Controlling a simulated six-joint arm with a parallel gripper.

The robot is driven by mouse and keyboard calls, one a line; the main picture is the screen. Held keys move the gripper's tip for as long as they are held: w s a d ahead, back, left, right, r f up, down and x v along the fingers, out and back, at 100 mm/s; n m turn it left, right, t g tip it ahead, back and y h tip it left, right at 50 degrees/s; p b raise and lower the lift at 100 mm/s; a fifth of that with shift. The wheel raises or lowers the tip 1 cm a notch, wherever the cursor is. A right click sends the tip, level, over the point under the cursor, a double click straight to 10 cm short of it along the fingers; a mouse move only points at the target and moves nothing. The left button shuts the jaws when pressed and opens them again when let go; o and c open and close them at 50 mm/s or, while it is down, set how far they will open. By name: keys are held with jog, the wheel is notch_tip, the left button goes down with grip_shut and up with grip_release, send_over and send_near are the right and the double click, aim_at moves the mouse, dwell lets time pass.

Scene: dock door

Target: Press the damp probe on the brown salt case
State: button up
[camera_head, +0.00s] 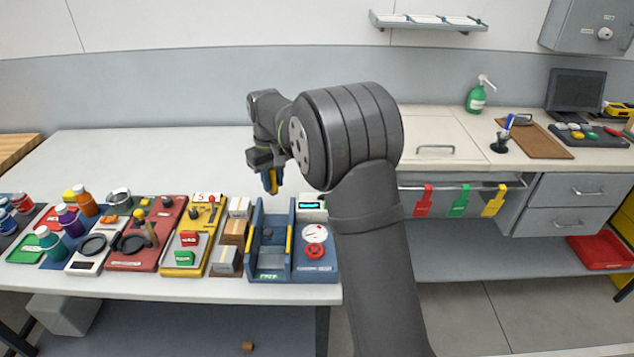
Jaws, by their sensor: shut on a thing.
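My gripper (268,168) hangs above the back edge of the blue channel-shaped stand, tilted downward. The brown salt case (233,232) appears to be the brown box in the middle of a short column of boxes, left of the blue stand. The gripper is above and to the right of this box, apart from it. A pale box (239,207) is behind it and a grey one (224,262) in front.
The blue stand (271,262) has raised side walls with yellow strips. A blue panel (317,262) with a dial and red knob stands at its right. A yellow tray (183,270) and red tray (126,262) are to the left. The bench's back is clear.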

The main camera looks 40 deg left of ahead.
jog(key=s+a+r+n, duration=0.1)
jog(key=s+a, duration=0.1)
jog(key=s, duration=1)
send_over(236, 227)
jog(key=shift+f, duration=2.95)
jog(key=shift+f, duration=0.6)
notch_tip(236, 227, up, 7)
dwell(0.9)
